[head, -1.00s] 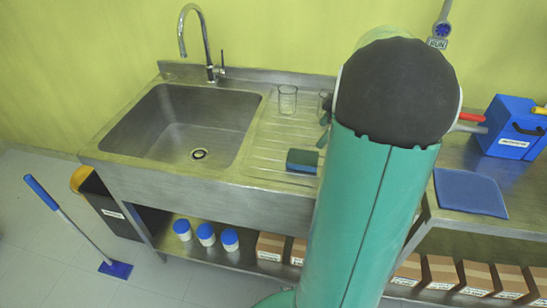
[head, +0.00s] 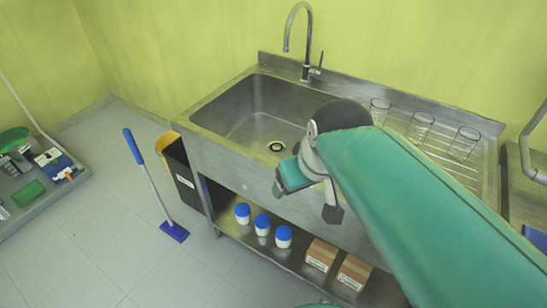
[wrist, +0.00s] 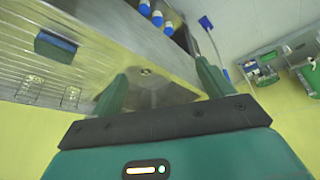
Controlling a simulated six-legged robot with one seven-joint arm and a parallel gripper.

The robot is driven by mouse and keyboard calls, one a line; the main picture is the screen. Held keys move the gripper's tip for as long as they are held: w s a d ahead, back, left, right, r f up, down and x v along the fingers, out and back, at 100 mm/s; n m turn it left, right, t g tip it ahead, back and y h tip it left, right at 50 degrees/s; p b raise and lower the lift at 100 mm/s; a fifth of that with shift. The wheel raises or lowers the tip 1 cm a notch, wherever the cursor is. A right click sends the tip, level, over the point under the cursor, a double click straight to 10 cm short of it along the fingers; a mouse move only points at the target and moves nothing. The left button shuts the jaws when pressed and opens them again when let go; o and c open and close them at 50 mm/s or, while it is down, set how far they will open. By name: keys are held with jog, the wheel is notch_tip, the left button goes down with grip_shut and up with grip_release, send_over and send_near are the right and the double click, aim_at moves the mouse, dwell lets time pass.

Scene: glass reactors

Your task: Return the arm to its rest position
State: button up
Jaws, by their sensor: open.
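My arm (head: 420,210) reaches in from the lower right in the head view, bent at a dark rounded joint in front of the sink. My gripper shows in the wrist view with its two green fingers (wrist: 162,85) spread apart and nothing between them. Beyond the fingers is the steel sink basin (wrist: 160,95) with its drain. In the head view the arm's end is over the sink's front edge, and the fingers are hard to make out there.
The steel sink (head: 235,125) has a tall tap (head: 306,45). Several glass beakers (head: 420,127) stand on the drainboard. Blue-lidded jars (head: 262,224) and cardboard boxes (head: 354,271) sit on the shelf below.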

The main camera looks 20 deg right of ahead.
jog(key=shift+s+a+f+m+t, duration=0.2)
jog(key=shift+s+a+m, duration=0.1)
jog(key=shift+s+a, duration=0.35)
jog(key=shift+s+a+f+m+t, duration=0.1)
jog(key=shift+s+a+m+t, duration=0.15)
jog(key=shift+s+a, duration=0.4)
jog(key=shift+w+a, duration=0.1)
